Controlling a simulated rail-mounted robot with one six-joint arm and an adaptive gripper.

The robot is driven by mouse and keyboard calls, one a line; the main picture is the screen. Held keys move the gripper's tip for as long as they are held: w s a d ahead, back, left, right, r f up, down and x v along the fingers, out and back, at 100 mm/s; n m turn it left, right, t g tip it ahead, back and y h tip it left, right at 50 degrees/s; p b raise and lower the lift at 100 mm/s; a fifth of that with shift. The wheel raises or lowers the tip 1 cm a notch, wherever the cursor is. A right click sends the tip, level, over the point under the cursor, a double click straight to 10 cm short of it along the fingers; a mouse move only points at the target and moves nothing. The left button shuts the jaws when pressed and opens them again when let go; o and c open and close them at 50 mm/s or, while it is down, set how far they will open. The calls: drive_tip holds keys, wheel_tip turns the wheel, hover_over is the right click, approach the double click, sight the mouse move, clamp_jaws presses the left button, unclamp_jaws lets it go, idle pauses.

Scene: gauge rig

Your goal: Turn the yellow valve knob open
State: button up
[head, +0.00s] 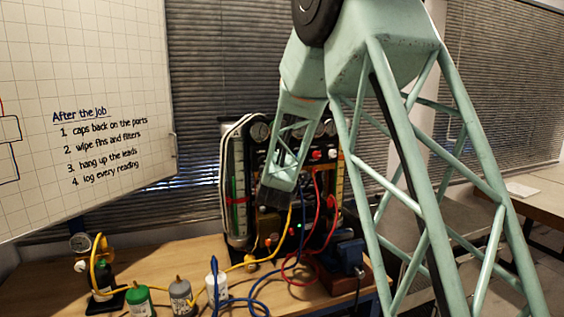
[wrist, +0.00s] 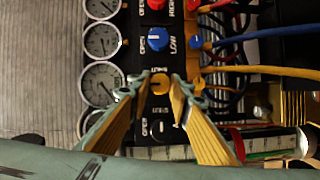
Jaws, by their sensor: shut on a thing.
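The yellow valve knob (wrist: 160,84) is on a black panel in the wrist view, below a blue knob. My gripper (wrist: 159,82) has one fingertip on each side of it, shut on the knob. The letters around it are too small and tilted to read for certain. In the head view my gripper (head: 272,207) is at the front of the gauge rig (head: 265,150), and my wrist hides the held knob.
The blue knob (wrist: 157,40) and a red knob (wrist: 157,4) sit above, beside round gauges (wrist: 101,84). Yellow, blue and red hoses run close on the right. On the bench (head: 150,262) stand a green jar (head: 138,302), a grey jar (head: 180,297) and a white bottle (head: 217,287).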

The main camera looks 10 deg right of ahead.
idle(0.4)
drive_tip(key=o, duration=0.9)
drive_tip(key=shift+s, duration=0.15)
drive_tip(key=shift+v, duration=5.85)
drive_tip(key=shift+a, duration=0.1)
